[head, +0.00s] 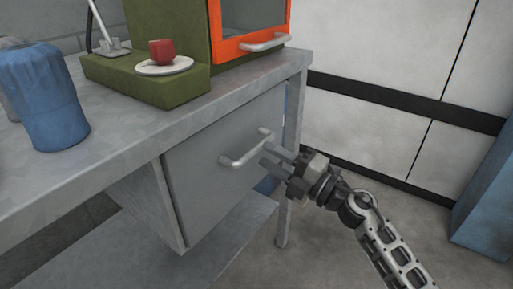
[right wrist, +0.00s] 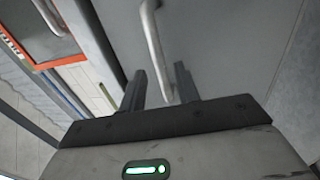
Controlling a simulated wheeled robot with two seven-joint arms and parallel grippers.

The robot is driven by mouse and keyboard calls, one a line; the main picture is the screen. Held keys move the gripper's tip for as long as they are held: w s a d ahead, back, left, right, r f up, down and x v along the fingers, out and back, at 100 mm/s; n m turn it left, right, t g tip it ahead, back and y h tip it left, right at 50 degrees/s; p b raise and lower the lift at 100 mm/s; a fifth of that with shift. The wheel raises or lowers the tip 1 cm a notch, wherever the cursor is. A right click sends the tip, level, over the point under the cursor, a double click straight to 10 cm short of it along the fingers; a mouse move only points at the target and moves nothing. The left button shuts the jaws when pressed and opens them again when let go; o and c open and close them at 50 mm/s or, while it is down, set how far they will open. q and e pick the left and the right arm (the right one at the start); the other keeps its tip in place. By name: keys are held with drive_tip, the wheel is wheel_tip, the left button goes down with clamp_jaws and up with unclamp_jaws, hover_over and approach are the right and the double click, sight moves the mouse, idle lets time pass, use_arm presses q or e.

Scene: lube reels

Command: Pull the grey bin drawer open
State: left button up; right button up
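The grey bin drawer (head: 215,170) hangs under the workbench top, and its flat front looks closed against its box. Its pale bar handle (head: 238,157) stands out from the front. The handle also shows in the right wrist view (right wrist: 153,40). My right gripper (head: 266,156) is at the handle's right-hand part. Its two fingers are apart, and in the right wrist view the handle runs down between them (right wrist: 160,82). I cannot tell whether either finger touches it. My left gripper is in neither view.
The grey workbench (head: 110,135) carries a blue container (head: 45,100), a green base with a white plate (head: 165,66) and red piece (head: 161,51), and an orange-framed door (head: 250,45). A bench leg (head: 291,130) stands behind my right gripper. A blue box (head: 490,200) is at far right. Floor is clear between.

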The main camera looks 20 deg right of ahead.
sight(259, 150)
drive_tip(key=shift+x, duration=2.25)
drive_tip(key=shift+c, duration=0.3)
clamp_jaws()
